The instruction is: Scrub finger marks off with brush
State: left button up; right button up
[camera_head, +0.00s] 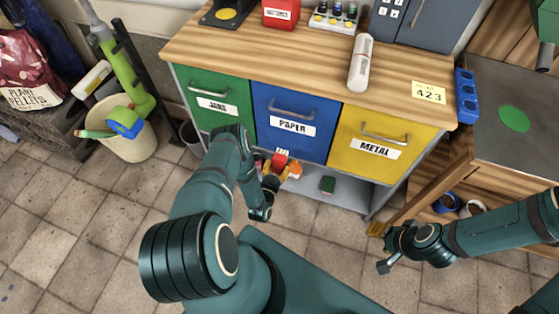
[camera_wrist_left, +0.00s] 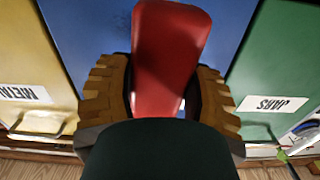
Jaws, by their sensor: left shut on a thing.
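My left gripper (camera_head: 273,175) is in front of the lower edge of the blue PAPER drawer (camera_head: 276,108). It is shut on a red piece (camera_head: 280,160), which looks like the brush's handle or back. In the left wrist view this red piece (camera_wrist_left: 170,55) stands between the two ribbed yellow-brown fingers (camera_wrist_left: 160,98) and points toward the blue front. No bristles show, and I cannot tell whether it touches the drawer. Faint marks (camera_wrist_left: 118,22) may show on the blue front. My right gripper (camera_head: 381,246) hangs low at the right; its opening is unclear.
The green JARS drawer (camera_head: 218,96) and yellow METAL drawer (camera_head: 380,148) flank the blue one. A grey shelf (camera_head: 352,196) below holds a dark green block (camera_head: 328,185). The wooden top (camera_head: 300,60) carries a white canister (camera_head: 360,65). A bucket (camera_head: 132,145) stands left.

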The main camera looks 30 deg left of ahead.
pick_arm(q)
jog(key=shift+s, duration=0.2)
pick_arm(e)
jog(key=shift+r, duration=0.1)
pick_arm(q)
jog(key=shift+p+v, duration=0.5)
jog(key=shift+v, duration=0.95)
jog(key=shift+d, duration=0.1)
pick_arm(e)
jog(key=shift+r, duration=0.45)
